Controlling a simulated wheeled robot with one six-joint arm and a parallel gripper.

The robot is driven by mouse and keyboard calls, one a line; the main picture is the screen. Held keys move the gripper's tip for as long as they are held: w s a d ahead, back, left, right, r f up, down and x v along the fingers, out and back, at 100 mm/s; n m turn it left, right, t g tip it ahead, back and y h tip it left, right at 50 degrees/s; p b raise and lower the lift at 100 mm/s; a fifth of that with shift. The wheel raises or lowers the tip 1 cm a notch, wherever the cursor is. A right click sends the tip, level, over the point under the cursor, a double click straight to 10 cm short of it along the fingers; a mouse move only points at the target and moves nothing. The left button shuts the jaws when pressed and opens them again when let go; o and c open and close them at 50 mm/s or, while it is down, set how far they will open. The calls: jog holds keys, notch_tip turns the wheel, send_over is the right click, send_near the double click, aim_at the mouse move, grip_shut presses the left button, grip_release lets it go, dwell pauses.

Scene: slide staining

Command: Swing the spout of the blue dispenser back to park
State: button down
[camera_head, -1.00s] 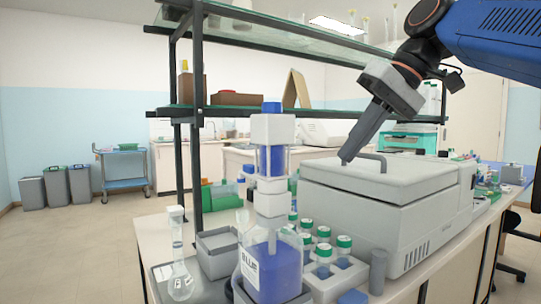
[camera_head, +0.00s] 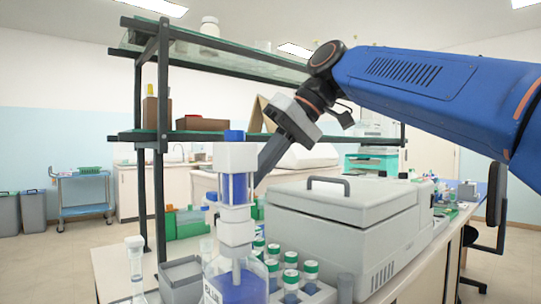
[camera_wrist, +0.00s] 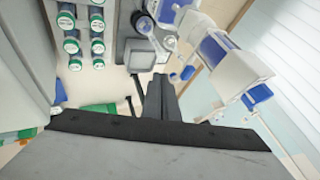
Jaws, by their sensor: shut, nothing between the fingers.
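The blue dispenser (camera_head: 236,232) stands upright on the bench in the head view, a clear bottle of blue liquid with a white pump body and blue cap. A small blue piece, seemingly its spout end (camera_head: 211,197), shows left of the pump body. In the wrist view the dispenser's white body (camera_wrist: 225,62) is at the upper right, with a small blue part (camera_wrist: 187,73) close to my fingers. My gripper (camera_head: 261,181) is shut and empty, angled down just right of the pump body. It also shows in the wrist view (camera_wrist: 160,82). I cannot tell whether it touches the dispenser.
A large grey machine with a handled lid (camera_head: 340,210) stands right of the dispenser. Green-capped vials (camera_head: 290,275) sit in front of it. A grey tray (camera_head: 180,278) and a glass flask (camera_head: 136,270) are to the left. A shelf frame (camera_head: 162,140) rises behind.

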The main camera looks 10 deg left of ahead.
jog(key=shift+s+a+f, duration=0.25)
jog(key=shift+s+a, duration=0.3)
jog(key=shift+a, duration=0.05)
jog(key=shift+s+a+f, duration=0.2)
jog(key=shift+s+a, duration=0.3)
jog(key=shift+a, duration=0.15)
jog(key=shift+s+a+f, duration=0.25)
jog(key=shift+s+a, duration=0.3)
jog(key=shift+a, duration=0.05)
